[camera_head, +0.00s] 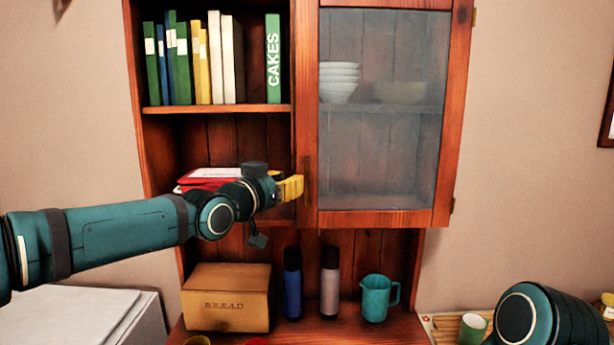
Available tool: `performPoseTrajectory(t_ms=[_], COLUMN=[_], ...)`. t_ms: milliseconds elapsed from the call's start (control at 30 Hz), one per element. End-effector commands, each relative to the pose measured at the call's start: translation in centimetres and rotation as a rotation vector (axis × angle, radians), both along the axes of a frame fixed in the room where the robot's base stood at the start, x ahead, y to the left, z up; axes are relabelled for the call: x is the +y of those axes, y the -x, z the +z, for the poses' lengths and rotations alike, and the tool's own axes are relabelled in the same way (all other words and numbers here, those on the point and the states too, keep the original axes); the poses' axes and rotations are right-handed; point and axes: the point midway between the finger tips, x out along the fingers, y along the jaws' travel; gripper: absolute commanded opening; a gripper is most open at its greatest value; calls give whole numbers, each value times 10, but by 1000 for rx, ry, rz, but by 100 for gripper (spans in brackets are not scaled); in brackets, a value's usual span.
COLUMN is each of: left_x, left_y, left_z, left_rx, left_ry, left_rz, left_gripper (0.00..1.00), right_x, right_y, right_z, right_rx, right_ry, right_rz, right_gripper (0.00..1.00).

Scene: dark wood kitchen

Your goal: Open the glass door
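The glass door (384,150) is the framed pane in the right half of the wooden wall cabinet. It looks closed, with hinges on its right edge. Its dark upright handle (307,175) is on the left side of the frame. My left gripper (297,187) has yellow fingers and is right beside the handle, reaching in from the left. Whether the fingers touch or enclose the handle cannot be made out. My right gripper is out of view; only part of my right arm shows at the lower right.
Left of the door are open shelves with several books (200,60) and a red item (207,178). Below stand a bread box (228,298), two bottles (292,285) and a teal jug (377,298). The space in front of the door's glass looks clear.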

Motion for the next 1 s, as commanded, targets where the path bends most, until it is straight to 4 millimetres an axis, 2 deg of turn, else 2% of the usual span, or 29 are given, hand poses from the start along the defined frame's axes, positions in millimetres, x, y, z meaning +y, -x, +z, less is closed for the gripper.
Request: performPoseTrajectory(t_ms=[533, 700, 1000], left_x=[-39, -44, -44], left_y=[-58, -65, -66], left_z=[0, -1, -1], left_rx=[1, 2, 1], left_ry=[2, 0, -1], left_rz=[-1, 0, 0], left_gripper=[24, 24, 24], right_x=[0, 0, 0], right_y=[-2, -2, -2], right_z=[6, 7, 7], right_rx=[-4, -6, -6], right_ry=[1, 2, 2], right_rz=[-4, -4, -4], right_gripper=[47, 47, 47])
